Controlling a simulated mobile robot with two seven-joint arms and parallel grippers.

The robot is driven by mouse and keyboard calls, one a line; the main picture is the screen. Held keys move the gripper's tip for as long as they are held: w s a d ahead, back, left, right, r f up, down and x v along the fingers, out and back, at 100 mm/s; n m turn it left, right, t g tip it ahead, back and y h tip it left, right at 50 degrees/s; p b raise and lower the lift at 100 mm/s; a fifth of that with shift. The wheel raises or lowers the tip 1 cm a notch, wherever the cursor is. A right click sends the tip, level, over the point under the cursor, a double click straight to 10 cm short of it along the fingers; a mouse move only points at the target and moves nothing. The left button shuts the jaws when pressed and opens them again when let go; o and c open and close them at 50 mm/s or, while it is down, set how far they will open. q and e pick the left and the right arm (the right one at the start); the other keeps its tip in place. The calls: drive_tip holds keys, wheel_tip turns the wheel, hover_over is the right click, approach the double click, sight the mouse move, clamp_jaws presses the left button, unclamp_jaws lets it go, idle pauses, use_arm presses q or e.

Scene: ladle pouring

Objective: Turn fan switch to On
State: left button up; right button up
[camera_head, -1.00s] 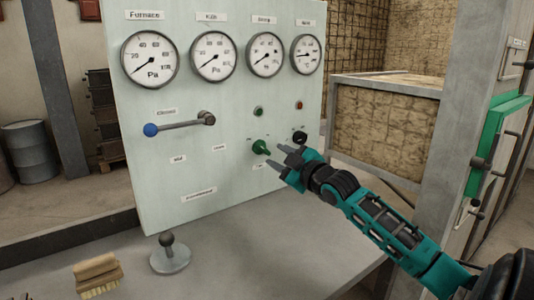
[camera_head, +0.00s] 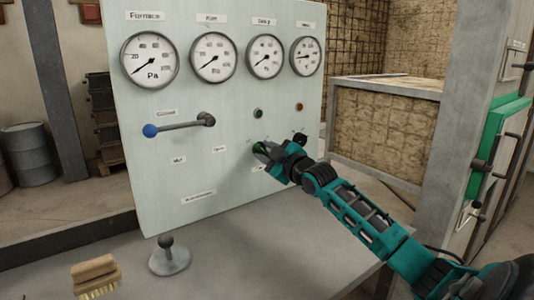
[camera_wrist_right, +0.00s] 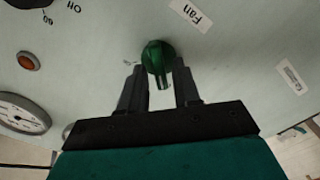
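The green fan switch (camera_wrist_right: 158,60) is a knob on the pale control panel, beside the "Fan" label (camera_wrist_right: 190,16) in the right wrist view. My right gripper (camera_wrist_right: 158,84) is open, with one finger on each side of the knob's handle. Gaps show between the fingers and the handle. In the head view the right gripper (camera_head: 266,151) covers most of the green switch. The text by the switch is too small to read. My left gripper is not in view.
The panel (camera_head: 230,110) also carries several gauges, a blue-tipped lever (camera_head: 180,125), a green light (camera_head: 258,113) and a red light (camera_head: 299,106). A black knob (camera_head: 300,138) sits close to the right gripper. A brush (camera_head: 96,275) and a round-based stand (camera_head: 169,258) are on the counter.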

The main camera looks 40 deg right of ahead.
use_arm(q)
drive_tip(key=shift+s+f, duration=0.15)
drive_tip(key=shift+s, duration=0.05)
use_arm(e)
clamp_jaws()
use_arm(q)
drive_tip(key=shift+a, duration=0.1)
